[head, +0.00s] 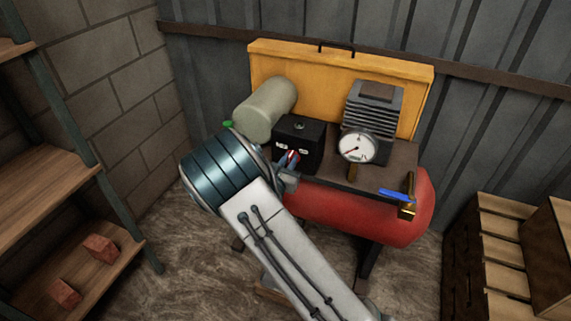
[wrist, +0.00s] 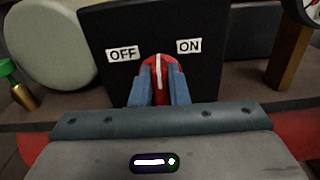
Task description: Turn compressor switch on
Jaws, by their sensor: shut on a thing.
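The compressor's black switch box (head: 312,134) stands on the deck above the red tank. In the wrist view the box (wrist: 105,80) carries an OFF label on the left and an ON label on the right. Between them is a red rotary switch (wrist: 158,64) with a white line, which points nearly straight up, between the two labels. My gripper (wrist: 158,84) has its two blue fingers on either side of the switch and is shut on it. In the head view my gripper (head: 287,163) reaches the front of the box; the switch is partly hidden there.
A pressure gauge (head: 357,146) stands right of the box, with a blue-handled valve (head: 397,194) further right. A pale cylinder (head: 265,108) is at the left. The red tank (head: 340,214) lies below. Shelves (head: 50,195) stand left and wooden crates (head: 500,250) right.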

